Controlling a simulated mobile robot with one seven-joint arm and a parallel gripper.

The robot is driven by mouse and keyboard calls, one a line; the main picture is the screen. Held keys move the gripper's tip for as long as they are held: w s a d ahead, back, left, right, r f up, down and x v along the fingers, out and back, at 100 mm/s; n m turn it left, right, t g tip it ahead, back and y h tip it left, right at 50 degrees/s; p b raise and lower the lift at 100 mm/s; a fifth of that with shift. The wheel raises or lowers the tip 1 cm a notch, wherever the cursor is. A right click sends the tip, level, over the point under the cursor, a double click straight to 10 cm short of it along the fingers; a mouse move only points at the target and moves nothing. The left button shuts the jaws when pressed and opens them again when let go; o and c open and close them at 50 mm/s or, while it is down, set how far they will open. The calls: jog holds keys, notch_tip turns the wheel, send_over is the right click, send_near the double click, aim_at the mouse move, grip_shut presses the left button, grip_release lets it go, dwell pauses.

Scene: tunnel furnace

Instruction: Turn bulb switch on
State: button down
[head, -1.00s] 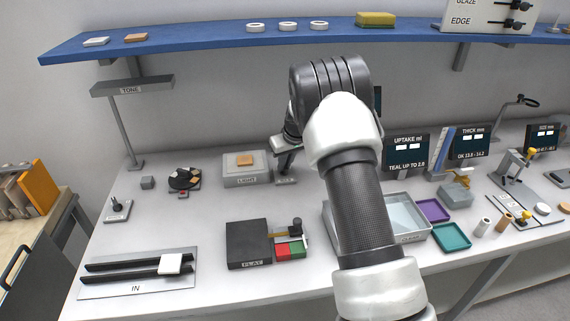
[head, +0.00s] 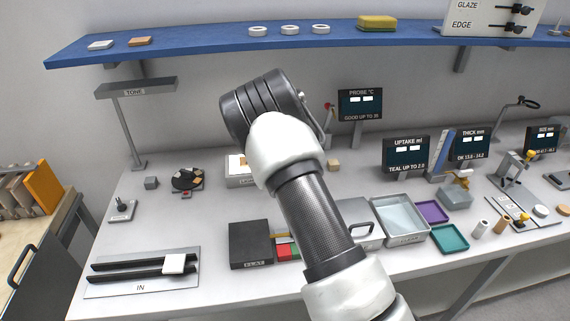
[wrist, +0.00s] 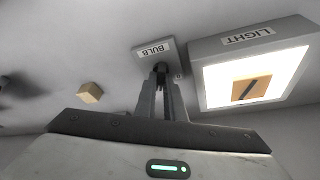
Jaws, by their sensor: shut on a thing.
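The bulb switch (wrist: 161,68) is a small dark lever beside a white plate marked BULB (wrist: 153,50), seen in the wrist view. My gripper (wrist: 160,78) is shut on the lever. The light box (wrist: 200,76) sits right beside it; its top panel glows white. A tan tile with a dark line (wrist: 249,89) lies on the panel. In the head view, my arm hides the gripper, the switch and most of the light box (head: 238,182).
A small tan block (head: 333,165) stands right of my arm, also in the wrist view (wrist: 90,92). The probe display (head: 360,104) stands behind it. A dark flat box (head: 250,243) and the clear-topped tray (head: 428,236) are nearer the front. The blue shelf (head: 210,39) runs above.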

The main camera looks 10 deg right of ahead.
jog(key=shift+m, duration=0.3)
dwell(0.4)
jog(key=c, duration=1.8)
grip_release()
jog(key=shift+c, duration=0.2)
jog(key=v, duration=1.7)
jog(key=shift+r, duration=0.2)
jog(key=shift+a, duration=0.1)
